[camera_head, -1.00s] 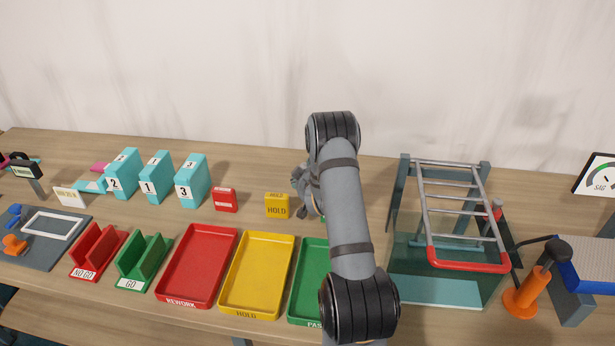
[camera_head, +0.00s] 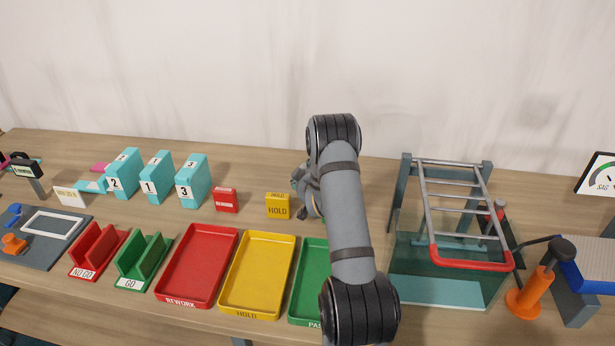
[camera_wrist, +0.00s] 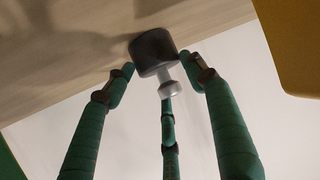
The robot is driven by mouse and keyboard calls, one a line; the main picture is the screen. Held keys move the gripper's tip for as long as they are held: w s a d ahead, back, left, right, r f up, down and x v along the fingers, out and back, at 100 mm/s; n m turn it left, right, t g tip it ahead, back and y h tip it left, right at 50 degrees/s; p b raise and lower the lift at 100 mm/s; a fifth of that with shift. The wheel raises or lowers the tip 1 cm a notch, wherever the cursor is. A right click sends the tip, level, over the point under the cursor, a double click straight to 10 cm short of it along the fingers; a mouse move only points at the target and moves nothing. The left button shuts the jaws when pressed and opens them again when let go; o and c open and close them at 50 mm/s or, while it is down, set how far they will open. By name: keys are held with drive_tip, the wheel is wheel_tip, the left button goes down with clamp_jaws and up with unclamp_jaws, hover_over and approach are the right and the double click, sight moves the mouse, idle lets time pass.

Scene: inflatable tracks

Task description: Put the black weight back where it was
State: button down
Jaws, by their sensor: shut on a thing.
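The black weight (camera_wrist: 150,48) is a dark, squat cylinder with a pale grey knob (camera_wrist: 172,88) on a short neck. In the wrist view it sits between the tips of my gripper (camera_wrist: 160,70), which has green fingers with grey joints. The gripper is shut on the weight. A wooden surface shows behind the weight; I cannot tell whether the weight touches it.
A yellow HOLD block (camera_head: 278,206) stands just left of my gripper. Red (camera_head: 165,285), yellow (camera_head: 227,295) and green (camera_head: 303,293) trays lie in front. A ladder-like frame (camera_head: 428,205) over a clear tank stands to the right. Blue numbered blocks (camera_head: 190,187) stand left.

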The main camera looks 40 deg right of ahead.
drive_tip(key=c, duration=0.6)
unclamp_jaws()
drive_tip(key=shift+s+d+f, duration=0.15)
drive_tip(key=shift+s+f, duration=0.3)
drive_tip(key=shift+f, duration=0.25)
drive_tip(key=shift+c, duration=0.2)
drive_tip(key=shift+o, duration=0.3)
drive_tip(key=shift+s+f+g, duration=0.15)
drive_tip(key=shift+f+g, duration=0.05)
drive_tip(key=shift+g, duration=0.1)
wheel_tip(320, 180, up, 12)
drive_tip(key=w, duration=0.1)
drive_tip(key=shift+w+a+f, duration=0.15)
drive_tip(key=shift+a, duration=0.05)
drive_tip(key=shift+f, duration=0.15)
drive_tip(key=f, duration=1.1)
drive_tip(key=shift+s+d, duration=0.2)
drive_tip(key=shift+s, duration=0.05)
drive_tip(key=shift+r+p, duration=0.25)
drive_tip(key=shift+p, duration=0.05)
drive_tip(key=shift+r, duration=0.1)
